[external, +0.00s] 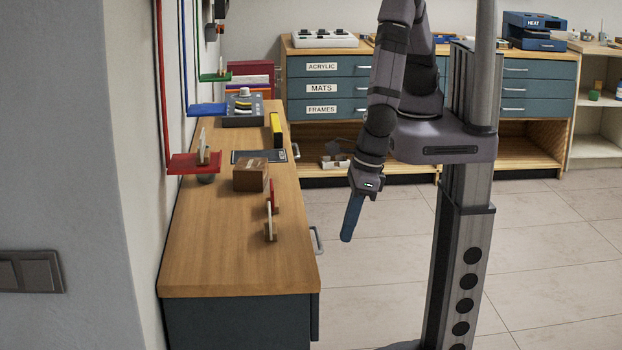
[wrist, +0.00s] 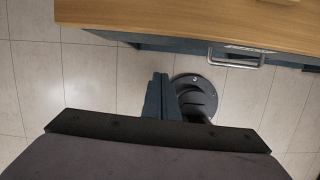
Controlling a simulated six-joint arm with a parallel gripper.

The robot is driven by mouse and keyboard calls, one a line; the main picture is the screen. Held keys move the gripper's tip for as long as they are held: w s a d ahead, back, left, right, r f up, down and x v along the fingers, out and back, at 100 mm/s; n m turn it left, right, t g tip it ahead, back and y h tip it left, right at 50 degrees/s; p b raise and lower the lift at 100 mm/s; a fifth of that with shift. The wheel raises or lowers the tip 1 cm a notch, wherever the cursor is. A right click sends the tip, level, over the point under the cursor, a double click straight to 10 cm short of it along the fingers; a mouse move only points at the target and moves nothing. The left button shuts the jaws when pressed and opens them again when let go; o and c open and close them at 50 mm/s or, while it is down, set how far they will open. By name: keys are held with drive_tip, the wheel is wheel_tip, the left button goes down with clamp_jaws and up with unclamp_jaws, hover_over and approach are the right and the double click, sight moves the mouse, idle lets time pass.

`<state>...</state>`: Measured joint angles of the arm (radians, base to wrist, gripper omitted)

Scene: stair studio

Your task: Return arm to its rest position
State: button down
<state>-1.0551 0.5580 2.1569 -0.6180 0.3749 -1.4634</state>
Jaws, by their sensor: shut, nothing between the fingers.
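My gripper (external: 352,218) hangs pointing down over the open floor, to the right of the wooden workbench (external: 215,266) in the external view. Its blue fingers are shut with nothing between them. In the wrist view the closed fingers (wrist: 160,98) show over floor tiles, beside a round dark base on the floor. The workbench edge (wrist: 200,22) runs across the top of that view, apart from the fingers.
On the bench are a brown box (external: 250,176), a small red stand (external: 272,193), a yellow block (external: 276,130) and a grey device (external: 243,110). Red (external: 195,163) and blue (external: 207,109) trays hang along the wall. A drawer cabinet (external: 328,88) stands behind.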

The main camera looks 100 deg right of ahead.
drive_tip(key=w+d+r+m+g+h, duration=0.1)
drive_tip(key=w+d+r+m, duration=0.2)
drive_tip(key=d+m, duration=0.45)
drive_tip(key=w+d+r+m, duration=0.3)
drive_tip(key=d+m, duration=0.4)
drive_tip(key=d, duration=0.1)
drive_tip(key=s+d+r+m+g, duration=0.1)
drive_tip(key=s+d+r+m, duration=0.1)
drive_tip(key=d+m, duration=0.5)
drive_tip(key=s+d+r+m+y, duration=0.1)
drive_tip(key=s+d+r+m, duration=0.2)
drive_tip(key=m, duration=1.1)
drive_tip(key=s+d, duration=0.2)
drive_tip(key=d, duration=0.2)
drive_tip(key=shift+d+r+g, duration=0.15)
drive_tip(key=shift+r+g, duration=0.05)
drive_tip(key=shift+g, duration=0.2)
